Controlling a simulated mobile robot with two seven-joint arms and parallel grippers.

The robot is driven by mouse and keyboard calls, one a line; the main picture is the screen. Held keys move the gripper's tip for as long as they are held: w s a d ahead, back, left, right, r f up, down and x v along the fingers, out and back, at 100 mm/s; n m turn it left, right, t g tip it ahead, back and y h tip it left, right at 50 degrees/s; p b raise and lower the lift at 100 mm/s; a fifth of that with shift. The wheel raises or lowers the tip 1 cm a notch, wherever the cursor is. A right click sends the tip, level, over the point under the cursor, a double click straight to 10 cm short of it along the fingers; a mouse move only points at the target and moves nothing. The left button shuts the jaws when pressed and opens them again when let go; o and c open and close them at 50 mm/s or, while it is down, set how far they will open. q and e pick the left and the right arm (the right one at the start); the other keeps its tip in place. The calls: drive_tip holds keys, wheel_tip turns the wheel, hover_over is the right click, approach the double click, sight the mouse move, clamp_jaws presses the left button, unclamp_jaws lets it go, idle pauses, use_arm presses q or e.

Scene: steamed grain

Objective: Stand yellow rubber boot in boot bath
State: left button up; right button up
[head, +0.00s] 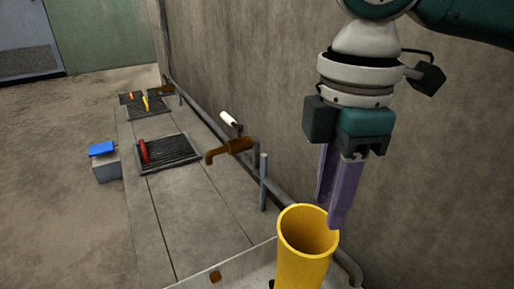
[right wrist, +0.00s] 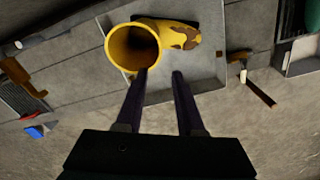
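The yellow rubber boot (head: 304,262) stands upright, opening up, in a pale shallow tray (head: 232,268) that looks like the boot bath. In the right wrist view the boot (right wrist: 117,62) shows its round opening, with its foot, patched brown, pointing right; the tray (right wrist: 208,72) surrounds it there. My right gripper (head: 331,213) is open, fingers pointing down, at the right edge of the boot's rim. In the right wrist view one fingertip of the gripper (right wrist: 161,73) overlaps the rim; I cannot tell whether it touches. Nothing is between the fingers. My left gripper is out of view.
A rusty tap (head: 230,149) and a grey post (head: 263,182) stand along the wall behind. Black grates (head: 178,153) lie on the slab, one with a red item (head: 143,151). A blue item (head: 102,149) sits on a grey block. A brush-like tool (right wrist: 258,90) lies right of the tray.

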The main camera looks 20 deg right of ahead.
drive_tip(key=s+a+f+m+t+y, duration=0.1)
drive_tip(key=s+a+f+m+y, duration=0.15)
drive_tip(key=a, duration=0.35)
drive_tip(key=s+a+f+m+t+y, duration=0.1)
drive_tip(key=s+a+f, duration=0.1)
drive_tip(key=s+a, duration=0.25)
drive_tip(key=s+d+f+m+t+h, duration=0.1)
drive_tip(key=s+d+m+h, duration=0.2)
drive_tip(key=s+d+m, duration=0.4)
drive_tip(key=shift+d+f+m+t, duration=0.35)
drive_tip(key=shift+d+m, duration=0.45)
drive_tip(key=shift+m, duration=0.15)
